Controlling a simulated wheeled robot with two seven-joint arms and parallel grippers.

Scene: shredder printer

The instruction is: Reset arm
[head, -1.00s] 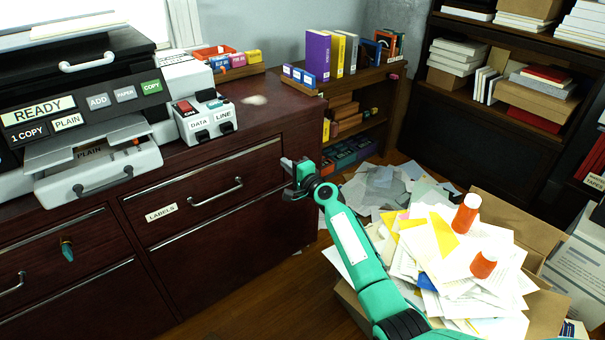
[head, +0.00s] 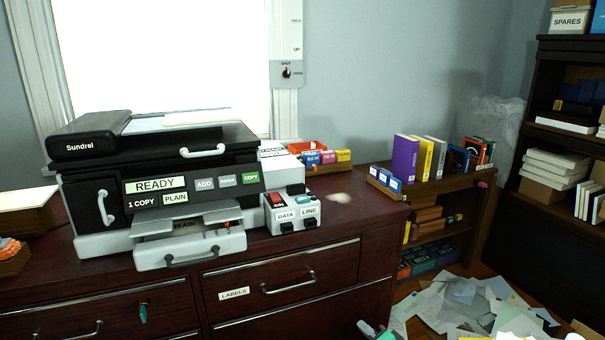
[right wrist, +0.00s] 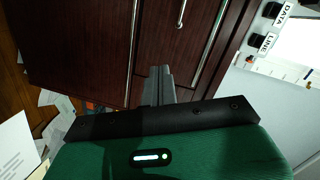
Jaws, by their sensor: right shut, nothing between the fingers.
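My right gripper (head: 372,329) barely shows at the bottom edge of the head view, in front of the dark red cabinet (head: 335,320). In the right wrist view its two grey fingers (right wrist: 158,84) are together with nothing between them, in front of the cabinet drawers. It looks apart from the drawer handles. The rest of the right arm is out of the head view. My left gripper is in neither current view.
A printer (head: 160,195) reading READY stands on the cabinet, beside a DATA/LINE switch box (head: 291,210). The labels drawer (head: 235,294) looks shut. A low bookshelf (head: 440,190) stands right of the cabinet. Loose papers (head: 470,305) cover the floor there.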

